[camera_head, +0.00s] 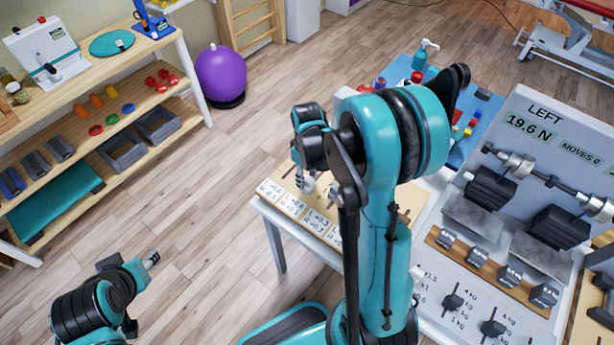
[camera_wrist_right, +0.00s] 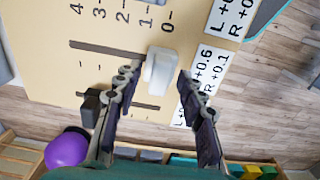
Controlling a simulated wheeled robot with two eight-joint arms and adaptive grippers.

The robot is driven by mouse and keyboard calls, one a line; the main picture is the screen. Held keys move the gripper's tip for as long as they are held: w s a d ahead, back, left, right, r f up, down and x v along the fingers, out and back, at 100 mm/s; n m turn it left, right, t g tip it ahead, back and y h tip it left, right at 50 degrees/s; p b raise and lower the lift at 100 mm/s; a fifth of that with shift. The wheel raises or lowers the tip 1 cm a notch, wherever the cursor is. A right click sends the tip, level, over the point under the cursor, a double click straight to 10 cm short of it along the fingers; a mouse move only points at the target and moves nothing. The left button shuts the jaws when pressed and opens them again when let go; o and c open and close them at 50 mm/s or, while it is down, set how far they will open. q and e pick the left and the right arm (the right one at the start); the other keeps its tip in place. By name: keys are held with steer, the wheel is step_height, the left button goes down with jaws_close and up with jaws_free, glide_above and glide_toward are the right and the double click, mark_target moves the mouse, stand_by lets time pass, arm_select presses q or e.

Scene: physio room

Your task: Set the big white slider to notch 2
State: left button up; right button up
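The big white slider (camera_wrist_right: 160,70) is a white block on a pale wooden board (camera_wrist_right: 205,18). In the right wrist view it sits at the low end of a dark slot (camera_wrist_right: 100,48), near the marks 0 and 1. My right gripper (camera_wrist_right: 156,86) is open, with one finger on each side of the slider and gaps visible between. In the head view the right gripper (camera_head: 308,180) is over the board, partly hidden by my arm. My left gripper (camera_head: 150,260) is at the lower left, away from the board; its opening is unclear.
A second slot with a small dark knob (camera_wrist_right: 90,108) lies beside the white slider. White label cards (camera_head: 292,205) lie along the board's edge. A grey weight panel (camera_head: 530,130) stands at the right. A shelf (camera_head: 120,170) and purple ball (camera_head: 221,74) are at the left.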

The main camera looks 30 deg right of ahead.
jaws_close()
glide_above(318, 177)
steer(key=shift+d+b, duration=0.1)
steer(key=shift+b, duration=0.2)
jaws_free()
step_height(318, 177, up, 12)
stand_by(0.5)
